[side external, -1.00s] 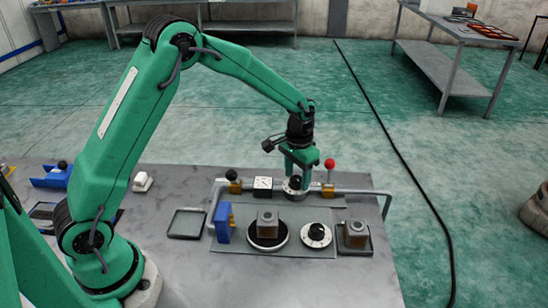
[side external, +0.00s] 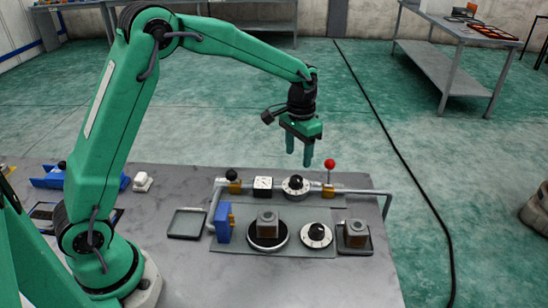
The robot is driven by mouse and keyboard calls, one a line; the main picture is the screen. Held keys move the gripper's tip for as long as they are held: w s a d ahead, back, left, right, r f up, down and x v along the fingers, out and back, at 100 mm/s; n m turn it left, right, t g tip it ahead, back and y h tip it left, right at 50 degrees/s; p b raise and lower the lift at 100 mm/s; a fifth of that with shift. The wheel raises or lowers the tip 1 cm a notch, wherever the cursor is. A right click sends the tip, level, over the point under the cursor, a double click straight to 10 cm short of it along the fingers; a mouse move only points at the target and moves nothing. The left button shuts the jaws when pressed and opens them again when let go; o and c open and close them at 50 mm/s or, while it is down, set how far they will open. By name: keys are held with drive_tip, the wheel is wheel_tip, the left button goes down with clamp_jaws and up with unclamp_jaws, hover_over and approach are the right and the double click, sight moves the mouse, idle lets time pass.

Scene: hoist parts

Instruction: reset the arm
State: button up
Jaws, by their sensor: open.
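My gripper (side external: 299,155) is open and empty, fingers pointing down. It hangs in the air above the black-and-silver knob (side external: 295,186) at the back of the work panel, apart from it. A red-topped lever (side external: 330,170) stands upright just right of the knob. A white square gauge (side external: 263,184) and a black-topped lever (side external: 233,180) are left of the knob.
A metal block sits on a round black disc (side external: 268,245); a second dial (side external: 316,235) is beside it. Another block (side external: 355,233) stands in a dark tray at right. An empty tray (side external: 187,223) and a blue part (side external: 224,222) are at left. A pipe (side external: 365,191) crosses the panel's back.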

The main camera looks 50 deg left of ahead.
drive_tip(key=s+a+r+t, duration=0.1)
drive_tip(key=s+r+t, duration=0.2)
drive_tip(key=s+r, duration=0.95)
drive_tip(key=s+a+n+t, duration=0.1)
drive_tip(key=s+t, duration=0.1)
drive_tip(key=s, duration=1.2)
drive_tip(key=shift+s+t, duration=0.3)
drive_tip(key=shift+s, duration=0.1)
